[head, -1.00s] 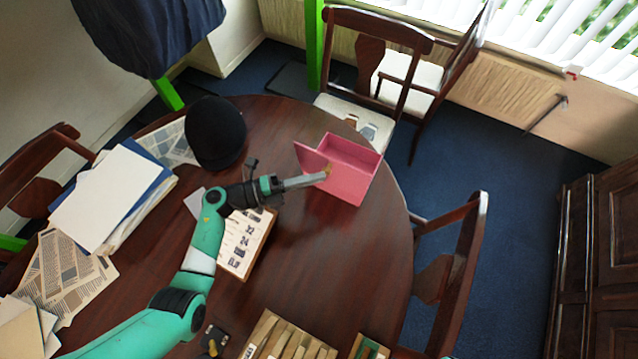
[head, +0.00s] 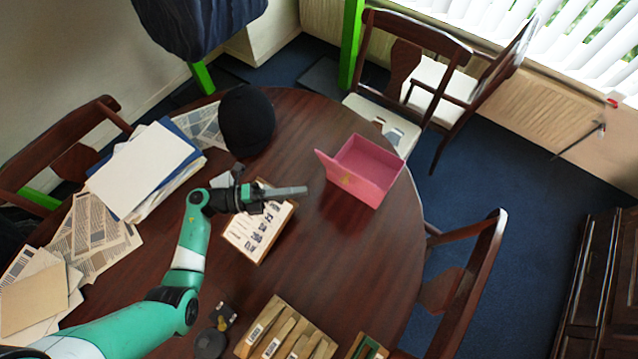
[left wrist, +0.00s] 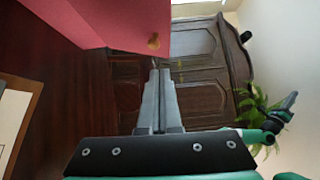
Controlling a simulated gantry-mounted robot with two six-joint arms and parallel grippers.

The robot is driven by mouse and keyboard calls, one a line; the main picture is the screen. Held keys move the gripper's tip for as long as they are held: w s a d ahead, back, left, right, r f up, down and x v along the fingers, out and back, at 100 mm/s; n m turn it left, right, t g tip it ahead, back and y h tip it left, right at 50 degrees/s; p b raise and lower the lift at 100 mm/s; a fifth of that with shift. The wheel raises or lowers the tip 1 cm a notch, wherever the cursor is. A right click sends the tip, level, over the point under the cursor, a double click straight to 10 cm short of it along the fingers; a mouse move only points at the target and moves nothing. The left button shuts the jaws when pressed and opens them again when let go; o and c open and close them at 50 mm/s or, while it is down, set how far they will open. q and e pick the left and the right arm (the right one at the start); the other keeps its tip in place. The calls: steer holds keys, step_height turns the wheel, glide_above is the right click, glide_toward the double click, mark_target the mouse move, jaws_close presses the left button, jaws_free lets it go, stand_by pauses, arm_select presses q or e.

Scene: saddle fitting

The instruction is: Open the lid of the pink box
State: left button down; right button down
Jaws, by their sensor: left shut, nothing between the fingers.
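The pink box (head: 372,158) stands on the round wooden table toward its far right side. Its lid (head: 347,184) is raised, standing up along the side nearer my left arm, and the inside of the box shows. A small gold-coloured clasp is on the lid. My left gripper (head: 304,190) is shut and empty, a little to the left of the lid and apart from it. In the left wrist view the shut fingers (left wrist: 160,78) point ahead, with the pink lid and its gold knob (left wrist: 153,41) above them.
A calendar board (head: 262,232) lies under my left forearm. A dark cap (head: 247,120), stacked papers (head: 140,175) and wooden blocks (head: 285,335) are around the table. Chairs stand at the edge; bare tabletop lies right of centre (head: 350,260).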

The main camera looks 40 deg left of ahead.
arm_select(q)
steer(key=shift+v, duration=1.25)
